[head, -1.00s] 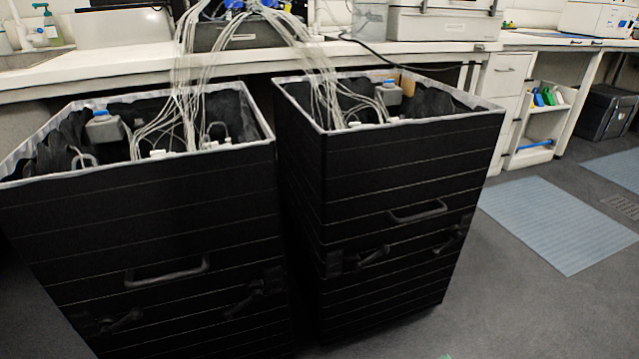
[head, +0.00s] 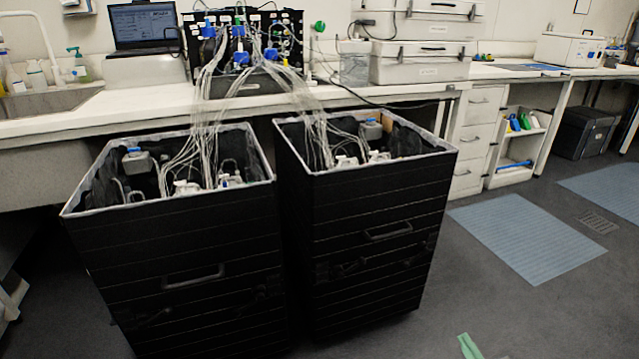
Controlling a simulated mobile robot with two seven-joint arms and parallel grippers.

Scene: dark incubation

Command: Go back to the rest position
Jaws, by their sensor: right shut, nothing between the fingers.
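My right gripper (head: 469,346) shows only as a green tip at the bottom edge, right of centre. It is shut and empty, over the grey floor and apart from everything. The rest of it is cut off by the frame. My left gripper is not in view. Two tall black open-topped bins, a left one (head: 200,235) and a right one (head: 375,215), stand side by side in front of the bench.
White tubes run from the bins up to a black panel with blue fittings (head: 240,45) on the white bench (head: 60,120). A laptop (head: 143,25) stands at the left. Drawers (head: 475,140) stand at the right. The floor with a blue mat (head: 530,235) is open at the right.

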